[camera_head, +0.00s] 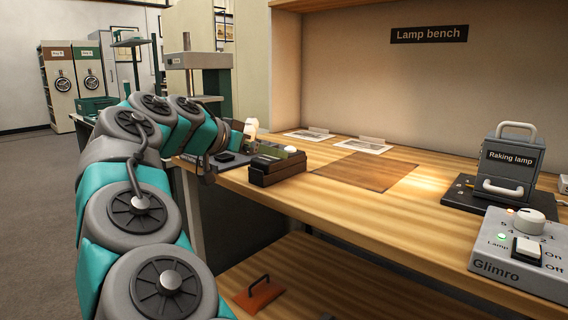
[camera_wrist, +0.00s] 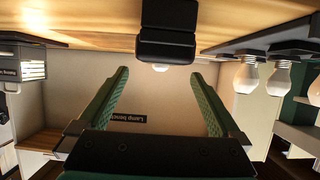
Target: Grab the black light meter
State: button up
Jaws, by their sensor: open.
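The black light meter (camera_head: 276,170) sits near the front edge of the wooden bench, with a small white dome on top. In the wrist view, which is upside down, the black light meter (camera_wrist: 168,30) is at the top centre, ahead of and between the fingers in the picture. My gripper (camera_wrist: 160,76) has two green ribbed fingers spread wide, with nothing between them. In the head view my gripper (camera_head: 262,148) is partly hidden by my arm and is close to the meter. I cannot tell whether it touches the meter.
Several bulbs (camera_wrist: 246,76) stand on a dark base just beside the meter. A brown mat (camera_head: 366,170) and white sheets lie behind and to the right. The raking lamp (camera_head: 512,160) and Glimro control box (camera_head: 515,255) are at the right. The bench front between is clear.

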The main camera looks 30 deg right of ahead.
jog(key=shift+x, duration=3.15)
jog(key=shift+a+f, duration=0.15)
jog(key=c, duration=1.4)
